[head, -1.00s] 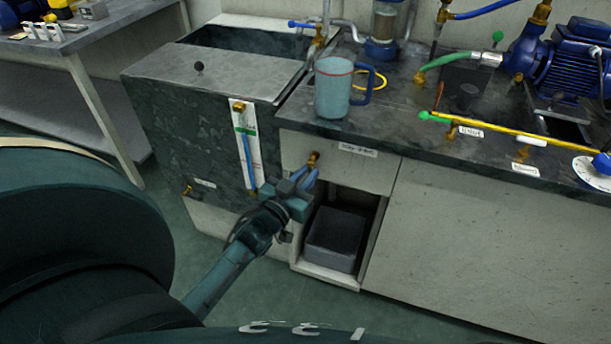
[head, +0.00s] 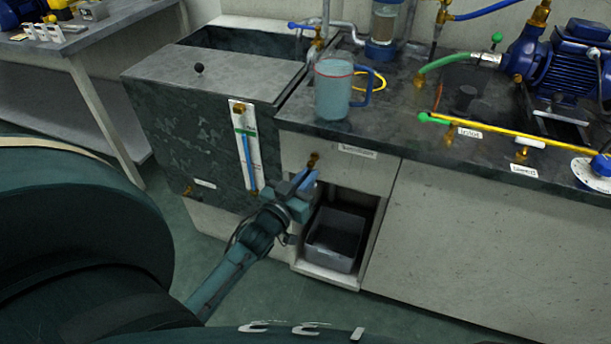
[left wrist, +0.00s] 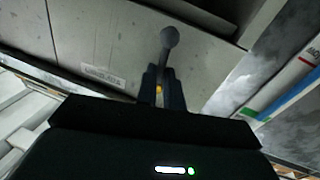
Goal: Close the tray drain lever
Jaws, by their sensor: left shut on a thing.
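The tray drain valve is a small brass fitting (head: 313,160) on the cabinet front, left of a white label and above an open recess. My left gripper (head: 308,179) is at this valve, its fingers pointing up toward it. In the left wrist view a dark grey lever with a round end (left wrist: 169,38) rises between the fingertips of my left gripper (left wrist: 160,82), with a bit of brass showing between them. The gripper is shut on the lever. The fingers hide part of the lever and valve, so its exact angle is hard to tell. My right gripper is out of view.
A grey bin (head: 335,241) stands in the recess just below and right of the gripper. A sight tube on a white strip (head: 246,148) is on the tank front to the left. A clear jug (head: 333,92) stands on the counter above. Floor is clear below.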

